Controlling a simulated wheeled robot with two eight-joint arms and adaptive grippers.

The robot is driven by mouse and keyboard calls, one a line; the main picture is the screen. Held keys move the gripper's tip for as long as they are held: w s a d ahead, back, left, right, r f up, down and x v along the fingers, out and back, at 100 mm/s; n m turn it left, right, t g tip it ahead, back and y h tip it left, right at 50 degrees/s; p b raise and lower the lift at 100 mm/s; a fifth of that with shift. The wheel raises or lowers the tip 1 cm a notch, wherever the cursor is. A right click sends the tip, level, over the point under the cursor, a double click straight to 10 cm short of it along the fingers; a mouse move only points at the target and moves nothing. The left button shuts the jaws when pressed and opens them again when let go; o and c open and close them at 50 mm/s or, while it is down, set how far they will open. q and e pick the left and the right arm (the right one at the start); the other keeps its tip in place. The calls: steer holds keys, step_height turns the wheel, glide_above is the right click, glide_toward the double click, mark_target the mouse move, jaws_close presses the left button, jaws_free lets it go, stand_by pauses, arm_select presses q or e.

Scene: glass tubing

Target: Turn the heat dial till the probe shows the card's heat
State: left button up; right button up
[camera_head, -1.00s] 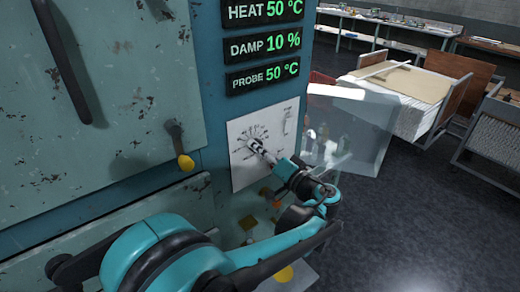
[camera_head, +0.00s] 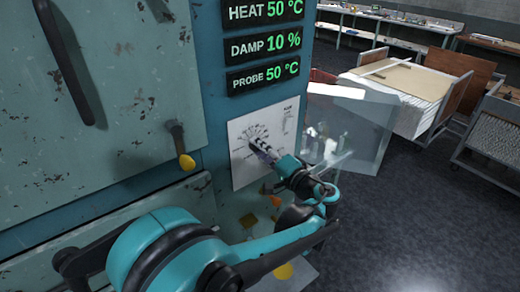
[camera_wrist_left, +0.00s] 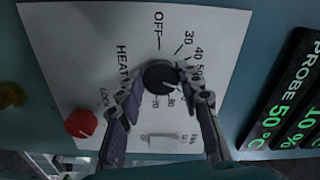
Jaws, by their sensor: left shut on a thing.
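The heat dial (camera_wrist_left: 158,75) is a round black knob on a white panel (camera_wrist_left: 85,35) marked OFF, 30, 40, 50 and up. My left gripper (camera_wrist_left: 160,88) is shut on it, one finger on each side. In the head view my left gripper (camera_head: 259,149) reaches the same white panel (camera_head: 240,173) and hides the knob. Above it, the heat display (camera_head: 264,11) reads 50 °C and the probe display (camera_head: 263,75) reads 50 °C. I cannot make out a heat card. My right gripper is not in view.
The damp display (camera_head: 264,45) reads 10 %. A red lock knob (camera_wrist_left: 80,123) and a pale switch (camera_wrist_left: 160,141) sit close to my fingers. A clear glass panel (camera_head: 370,135) stands right of the controls. A yellow-tipped lever (camera_head: 186,161) is at the left.

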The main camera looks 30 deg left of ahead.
arm_select(q)
steer(key=o, duration=1.2)
steer(key=shift+c, duration=0.2)
steer(key=v, duration=1.2)
